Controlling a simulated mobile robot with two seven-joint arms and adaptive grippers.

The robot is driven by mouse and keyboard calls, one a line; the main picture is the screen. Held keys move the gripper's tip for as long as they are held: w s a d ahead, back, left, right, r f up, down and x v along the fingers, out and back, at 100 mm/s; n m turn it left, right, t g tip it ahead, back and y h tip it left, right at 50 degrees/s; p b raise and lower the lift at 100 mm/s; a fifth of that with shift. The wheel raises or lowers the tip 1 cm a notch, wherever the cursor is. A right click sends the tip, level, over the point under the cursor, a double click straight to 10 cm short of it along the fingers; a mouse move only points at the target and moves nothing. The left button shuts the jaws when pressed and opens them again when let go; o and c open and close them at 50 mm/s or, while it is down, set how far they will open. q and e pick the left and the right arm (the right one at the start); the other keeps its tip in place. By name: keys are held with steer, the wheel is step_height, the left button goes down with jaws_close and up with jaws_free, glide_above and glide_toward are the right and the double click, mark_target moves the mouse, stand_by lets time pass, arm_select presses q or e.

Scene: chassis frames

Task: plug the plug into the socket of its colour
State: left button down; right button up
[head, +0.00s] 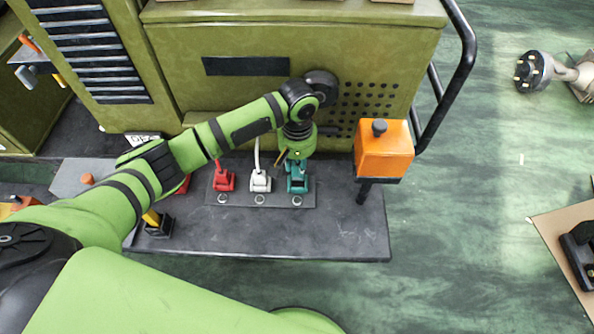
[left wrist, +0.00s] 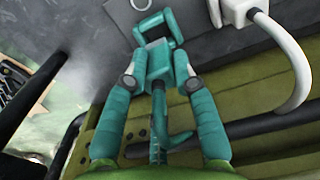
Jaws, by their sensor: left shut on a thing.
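The teal plug (left wrist: 154,54) is between the fingertips of my left gripper (left wrist: 160,70), which is shut on it; its teal cable hangs back between the fingers. The teal socket (left wrist: 153,27) is directly beyond the plug in the left wrist view. In the head view the teal socket (head: 298,185) is the rightmost on a dark plate, with my left gripper (head: 297,165) right above it. Plug and socket look close together or touching; I cannot tell whether the plug is seated. My right gripper is not in view.
A white socket (head: 260,182) with a white cable and a red socket (head: 224,181) with a red cable stand to the left. An orange box (head: 383,150) with a black knob stands to the right. The grey shelf (head: 330,232) is clear in front; a green cabinet (head: 350,60) rises behind.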

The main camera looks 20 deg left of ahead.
mark_target(297, 174)
arm_select(q)
step_height(297, 174, down, 4)
steer(key=shift+f, duration=0.25)
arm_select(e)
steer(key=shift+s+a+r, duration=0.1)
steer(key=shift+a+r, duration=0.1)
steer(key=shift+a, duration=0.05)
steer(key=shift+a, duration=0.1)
arm_select(q)
steer(key=shift+f, duration=0.15)
steer(key=c, duration=1)
jaws_free()
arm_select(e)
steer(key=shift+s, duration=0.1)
arm_select(q)
step_height(297, 174, up, 12)
steer(key=shift+d+r+b, duration=0.1)
steer(key=shift+r+b, duration=0.1)
steer(key=shift+b, duration=0.2)
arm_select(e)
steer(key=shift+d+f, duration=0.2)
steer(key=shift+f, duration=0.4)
